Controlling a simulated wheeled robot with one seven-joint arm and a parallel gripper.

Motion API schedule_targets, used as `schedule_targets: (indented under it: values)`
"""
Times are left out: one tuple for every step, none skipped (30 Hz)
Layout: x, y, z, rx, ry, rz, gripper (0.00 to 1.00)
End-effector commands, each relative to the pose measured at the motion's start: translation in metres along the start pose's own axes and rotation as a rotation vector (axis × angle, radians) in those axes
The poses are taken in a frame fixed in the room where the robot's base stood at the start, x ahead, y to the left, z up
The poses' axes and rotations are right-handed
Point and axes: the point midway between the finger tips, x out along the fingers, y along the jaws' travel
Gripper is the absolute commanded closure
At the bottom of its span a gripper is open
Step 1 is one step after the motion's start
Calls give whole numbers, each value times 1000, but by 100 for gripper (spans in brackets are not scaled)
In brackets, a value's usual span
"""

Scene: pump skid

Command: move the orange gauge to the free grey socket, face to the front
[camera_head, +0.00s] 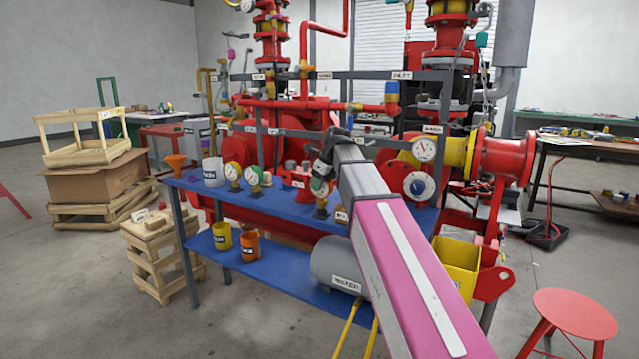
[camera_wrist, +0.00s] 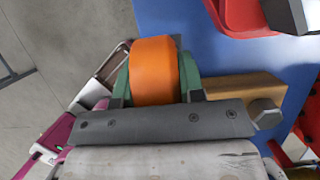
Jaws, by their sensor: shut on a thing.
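My gripper (camera_wrist: 155,82) has green fingers shut on the orange gauge (camera_wrist: 153,68). In the wrist view the gauge shows as a smooth orange round body between the fingers; its face is turned out of sight. In the head view my gripper (camera_head: 321,187) is at the blue bench's right half, low over the top, with the gauge mostly hidden between the fingers. A dark base (camera_head: 321,214) shows just below it; I cannot tell whether the gauge touches it. I cannot make out for sure which fitting is the free grey socket.
Two white-faced gauges (camera_head: 232,171) (camera_head: 253,175) stand left on the blue bench (camera_head: 283,205). A tan block (camera_wrist: 230,86) with a grey hex bolt (camera_wrist: 265,113) lies close right of my gripper. Red pump pipework (camera_head: 240,150) stands behind. Yellow and orange cups (camera_head: 221,236) (camera_head: 249,246) sit on the lower shelf.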

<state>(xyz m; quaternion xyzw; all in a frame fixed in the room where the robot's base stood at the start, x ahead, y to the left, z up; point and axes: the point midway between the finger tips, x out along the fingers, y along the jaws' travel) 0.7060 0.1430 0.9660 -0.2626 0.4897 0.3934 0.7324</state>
Motion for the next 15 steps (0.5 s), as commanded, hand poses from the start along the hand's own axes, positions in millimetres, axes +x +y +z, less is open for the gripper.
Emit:
schedule_targets:
  values:
    - [1, 0, 0, 0, 0, 0, 92]
    - [2, 0, -1, 0, 0, 0, 92]
    - [2, 0, -1, 0, 0, 0, 92]
    - [3, 0, -1, 0, 0, 0, 92]
    - [3, 0, -1, 0, 0, 0, 92]
    - [4, 0, -2, 0, 0, 0, 92]
    - [4, 0, -2, 0, 0, 0, 92]
    - [5, 0, -2, 0, 0, 0, 92]
    - [6, 0, -2, 0, 0, 0, 92]
    - [6, 0, -2, 0, 0, 0, 92]
    - [6, 0, -3, 0, -1, 0, 92]
    - [7, 0, -3, 0, -1, 0, 92]
    - [8, 0, -3, 0, -1, -1, 92]
    - [8, 0, -3, 0, -1, -1, 92]
    - [9, 0, -4, 0, -1, -1, 92]
